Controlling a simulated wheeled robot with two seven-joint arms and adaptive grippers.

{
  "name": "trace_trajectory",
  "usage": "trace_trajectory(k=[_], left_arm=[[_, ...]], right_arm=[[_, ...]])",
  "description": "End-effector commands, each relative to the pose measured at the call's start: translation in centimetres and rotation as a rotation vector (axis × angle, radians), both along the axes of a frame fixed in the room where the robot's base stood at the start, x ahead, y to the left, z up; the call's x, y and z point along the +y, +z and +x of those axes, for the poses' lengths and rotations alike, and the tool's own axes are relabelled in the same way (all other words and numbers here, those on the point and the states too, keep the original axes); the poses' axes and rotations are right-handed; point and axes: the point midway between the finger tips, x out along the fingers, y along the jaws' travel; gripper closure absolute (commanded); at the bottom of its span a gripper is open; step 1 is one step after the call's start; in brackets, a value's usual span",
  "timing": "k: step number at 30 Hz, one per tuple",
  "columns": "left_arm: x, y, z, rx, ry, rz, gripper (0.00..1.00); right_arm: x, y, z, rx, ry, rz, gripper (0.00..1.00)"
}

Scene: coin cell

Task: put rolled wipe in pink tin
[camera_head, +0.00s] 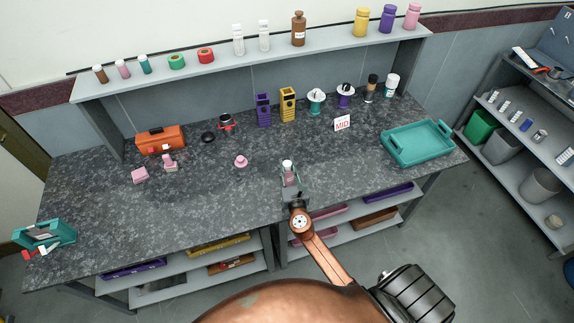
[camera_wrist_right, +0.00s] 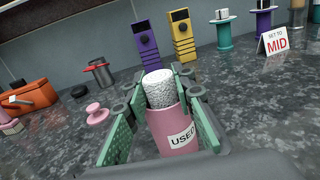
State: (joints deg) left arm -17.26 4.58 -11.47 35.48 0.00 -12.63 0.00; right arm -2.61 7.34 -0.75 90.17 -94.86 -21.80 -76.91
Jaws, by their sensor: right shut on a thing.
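The pink tin (camera_wrist_right: 172,133) has a "USED" label and stands upright in the right wrist view. It also shows near the front middle of the bench in the head view (camera_head: 290,180). The white, textured rolled wipe (camera_wrist_right: 158,90) stands upright at the tin's mouth, with its upper part above the rim. I cannot tell how deep its lower end sits. My right gripper (camera_wrist_right: 160,84) is shut on the rolled wipe, with green pads on either side of it and of the tin. It also shows in the head view (camera_head: 289,171). My left gripper is not in view.
A teal tray (camera_head: 393,153) lies at the right and a "MID" sign (camera_head: 342,123) stands behind. A pink knobbed piece (camera_head: 240,161) is to the left. Purple (camera_head: 264,110) and yellow (camera_head: 288,104) devices stand at the back.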

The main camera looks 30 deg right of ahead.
Motion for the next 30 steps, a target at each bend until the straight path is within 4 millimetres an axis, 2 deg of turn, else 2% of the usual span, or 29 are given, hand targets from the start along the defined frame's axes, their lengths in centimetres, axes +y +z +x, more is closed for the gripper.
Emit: trace_trajectory(k=[1, 2, 9, 17, 23, 30], left_arm=[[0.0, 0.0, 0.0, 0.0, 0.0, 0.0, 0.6], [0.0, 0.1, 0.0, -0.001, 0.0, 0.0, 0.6], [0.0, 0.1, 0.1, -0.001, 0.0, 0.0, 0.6], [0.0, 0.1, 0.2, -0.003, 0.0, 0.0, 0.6], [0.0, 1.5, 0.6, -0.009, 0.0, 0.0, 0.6], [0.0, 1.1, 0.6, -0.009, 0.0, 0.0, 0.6]], right_arm=[[0.0, 0.1, 0.0, -0.001, 0.0, 0.0, 0.89], [0.0, 0.1, 0.0, -0.001, 0.0, 0.0, 0.74], [0.0, 0.1, 0.0, 0.0, 0.0, 0.0, 0.59], [0.0, 0.2, 0.0, 0.0, 0.0, 0.0, 0.59], [0.0, 1.7, 0.0, -0.001, 0.0, 0.001, 0.59], [1.9, 1.1, -5.1, 0.002, 0.001, 0.001, 0.59]])
